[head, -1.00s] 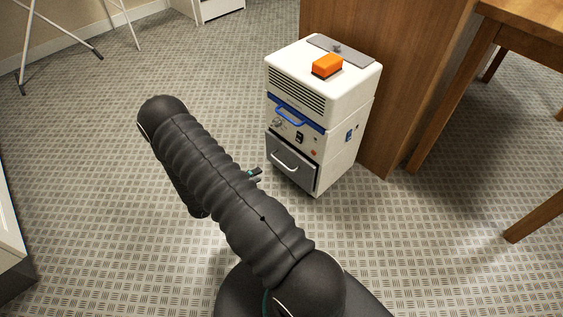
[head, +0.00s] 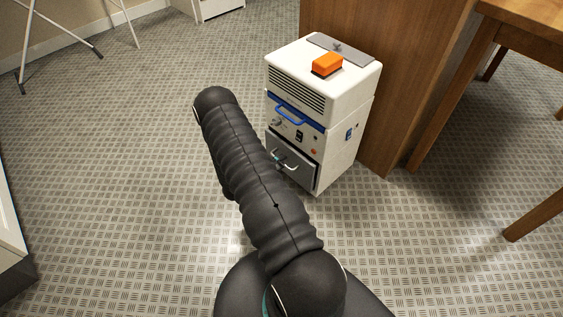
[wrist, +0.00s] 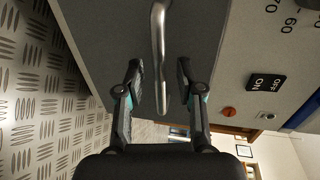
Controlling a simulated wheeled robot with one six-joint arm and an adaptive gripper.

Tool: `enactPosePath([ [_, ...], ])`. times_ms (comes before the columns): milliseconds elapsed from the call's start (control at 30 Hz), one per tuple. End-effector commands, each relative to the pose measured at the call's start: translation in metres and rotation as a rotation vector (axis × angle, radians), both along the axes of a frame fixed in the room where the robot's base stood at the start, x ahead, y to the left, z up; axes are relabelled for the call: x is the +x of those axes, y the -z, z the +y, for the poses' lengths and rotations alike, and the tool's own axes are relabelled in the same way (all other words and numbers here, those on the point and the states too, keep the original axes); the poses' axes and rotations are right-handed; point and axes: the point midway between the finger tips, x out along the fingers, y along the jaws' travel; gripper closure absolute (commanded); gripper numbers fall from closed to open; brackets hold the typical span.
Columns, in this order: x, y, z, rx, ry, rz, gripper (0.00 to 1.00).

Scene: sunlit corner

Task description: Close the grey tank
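The grey tank (head: 300,171) has a grey front and a silver bar handle, low in the front of a white appliance (head: 340,100). I cannot tell how far it stands out from the body. Close in the wrist view, its grey front (wrist: 105,35) fills the upper middle, with the handle (wrist: 158,40) running down it. My gripper (wrist: 160,82) is open, with one finger on each side of the handle and gaps showing on both sides. In the head view, my gripper (head: 279,157) is small at the tank's front, partly hidden behind my arm.
An orange block (head: 327,64) sits on the appliance's top beside a grey plate. A blue handle (head: 291,115) and controls are above the tank. A wooden panel (head: 390,90) and table stand at right.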

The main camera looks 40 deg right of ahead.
Motion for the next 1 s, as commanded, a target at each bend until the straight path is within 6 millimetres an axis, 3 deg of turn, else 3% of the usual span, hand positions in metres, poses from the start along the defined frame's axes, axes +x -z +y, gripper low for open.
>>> enactPosePath([
  [433, 0.0004, 0.0022, -0.0096, 0.000, 0.000, 0.000, 0.63],
  [600, 0.0003, 0.0022, -0.0095, 0.000, 0.000, 0.000, 1.00],
  [1000, 0.0079, 0.0033, -0.0061, 0.000, -0.020, -0.001, 1.00],
])
